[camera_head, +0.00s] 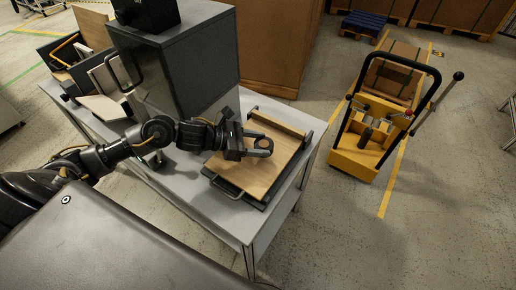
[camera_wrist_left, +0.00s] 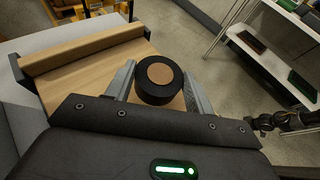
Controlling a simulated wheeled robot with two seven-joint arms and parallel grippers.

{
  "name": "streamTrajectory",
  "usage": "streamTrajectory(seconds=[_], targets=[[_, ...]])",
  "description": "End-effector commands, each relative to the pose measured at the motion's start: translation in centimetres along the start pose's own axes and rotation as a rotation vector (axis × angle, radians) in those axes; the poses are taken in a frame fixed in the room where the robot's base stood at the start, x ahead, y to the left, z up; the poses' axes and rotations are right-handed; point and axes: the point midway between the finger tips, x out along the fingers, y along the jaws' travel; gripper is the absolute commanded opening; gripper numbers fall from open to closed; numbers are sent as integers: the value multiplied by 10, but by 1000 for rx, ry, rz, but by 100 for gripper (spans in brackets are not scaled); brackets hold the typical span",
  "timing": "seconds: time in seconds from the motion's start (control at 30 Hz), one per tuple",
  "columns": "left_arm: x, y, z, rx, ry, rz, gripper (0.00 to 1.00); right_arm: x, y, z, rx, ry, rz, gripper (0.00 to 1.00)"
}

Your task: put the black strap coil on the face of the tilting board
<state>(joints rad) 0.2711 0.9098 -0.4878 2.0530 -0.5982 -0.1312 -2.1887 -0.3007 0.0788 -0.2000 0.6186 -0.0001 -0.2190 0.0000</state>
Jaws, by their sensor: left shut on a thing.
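The black strap coil (camera_wrist_left: 141,88) is a thick black ring with a round tan centre, seen in the left wrist view. My left gripper (camera_head: 264,147) is shut on it, one finger on each side. In the head view the coil is hard to tell from the dark fingers. The tilting board (camera_head: 239,174) is a light wooden panel with a raised bar along its far edge, lying on the table. It also shows in the left wrist view (camera_wrist_left: 67,87). The gripper is over the board; I cannot tell whether the coil touches it.
The board lies on a grey table (camera_head: 222,217) beside a tall grey cabinet (camera_head: 189,62). Bins with panels (camera_head: 100,78) stand at the left. A yellow trolley (camera_head: 375,135) stands on the floor at the right. A dark jointed part (camera_wrist_left: 285,121), perhaps my other arm, shows in the wrist view.

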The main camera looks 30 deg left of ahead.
Motion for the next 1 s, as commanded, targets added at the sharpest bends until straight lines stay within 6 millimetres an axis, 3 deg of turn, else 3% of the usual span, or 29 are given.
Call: streamTrajectory(seconds=[0.23,0.67,0.7,0.83,1.0], targets=[[11,0,-26,-3,0,0,30,-14,4,-2,-2,1,4,36],[14,0,-32,0,-1,0,30,-6,4,-1,-2,1,4,36],[13,0,-30,-1,-1,0,58,-8,3,-2,-2,1,4,36],[13,0,-30,-1,-1,0,75,-8,2,-2,-1,1,2,36],[13,0,-30,-1,-1,0,75,-8,-1,-3,1,2,-2,36]])
